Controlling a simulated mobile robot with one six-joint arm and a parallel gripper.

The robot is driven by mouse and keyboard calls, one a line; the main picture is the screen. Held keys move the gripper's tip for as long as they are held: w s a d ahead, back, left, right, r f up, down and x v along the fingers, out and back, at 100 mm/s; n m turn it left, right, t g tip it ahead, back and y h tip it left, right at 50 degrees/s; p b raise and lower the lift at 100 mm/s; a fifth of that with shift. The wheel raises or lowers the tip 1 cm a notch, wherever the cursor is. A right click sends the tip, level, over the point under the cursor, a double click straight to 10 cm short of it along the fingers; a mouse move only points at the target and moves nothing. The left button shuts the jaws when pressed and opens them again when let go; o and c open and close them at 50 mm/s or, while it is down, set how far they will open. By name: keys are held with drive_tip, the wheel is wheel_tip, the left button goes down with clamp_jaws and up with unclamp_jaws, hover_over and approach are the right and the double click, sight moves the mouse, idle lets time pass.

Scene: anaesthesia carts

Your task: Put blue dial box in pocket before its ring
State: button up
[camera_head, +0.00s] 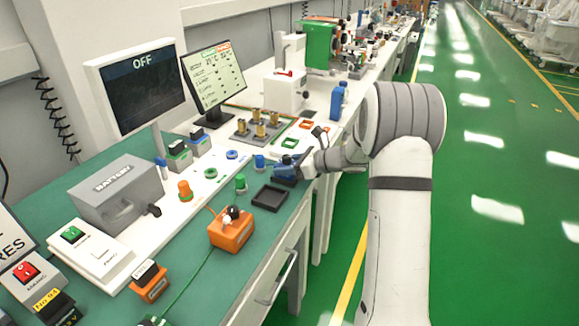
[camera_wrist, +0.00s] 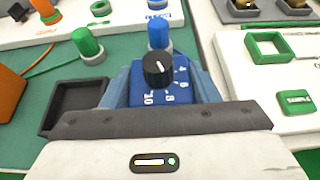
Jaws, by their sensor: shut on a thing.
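The blue dial box (camera_wrist: 152,97), with a black knob and white numbers on top, is between the fingers of my gripper (camera_wrist: 163,82) in the wrist view. My gripper is shut on it. In the head view my gripper (camera_head: 297,164) is at the right edge of the bench, and the blue box (camera_head: 284,173) is partly hidden by it. I cannot tell how high the box is above the bench. A black square pocket (camera_wrist: 76,107) is just left of the box and looks empty; it also shows in the head view (camera_head: 270,198). A blue ring (camera_head: 232,154) lies on the white strip.
A blue cylinder (camera_wrist: 159,32) stands just beyond the box, with a green cylinder (camera_wrist: 87,43) to its left. An orange box (camera_head: 232,230) with knobs is near the pocket. A white panel with a green square frame (camera_wrist: 268,48) lies to the right.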

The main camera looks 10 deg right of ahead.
drive_tip(key=o, duration=1.5)
drive_tip(key=shift+f, duration=0.1)
drive_tip(key=v, duration=1.2)
drive_tip(key=s+a+r+n+g+h, duration=0.1)
drive_tip(key=s+a+n+g+h, duration=0.15)
drive_tip(key=s+a+n, duration=0.5)
drive_tip(key=s+a+r+n+g+h, duration=0.1)
drive_tip(key=s+a+n+g+h, duration=0.25)
drive_tip(key=s, duration=0.65)
drive_tip(key=s+d+n+h, duration=0.1)
drive_tip(key=s+n, duration=0.3)
drive_tip(key=s+d+n+h, duration=0.1)
drive_tip(key=s+n+h, duration=0.1)
drive_tip(key=s+n, duration=0.3)
drive_tip(key=s+d+f+n+h, duration=0.1)
drive_tip(key=s+n, duration=0.3)
drive_tip(key=n, duration=0.1)
drive_tip(key=shift+s+h, duration=0.4)
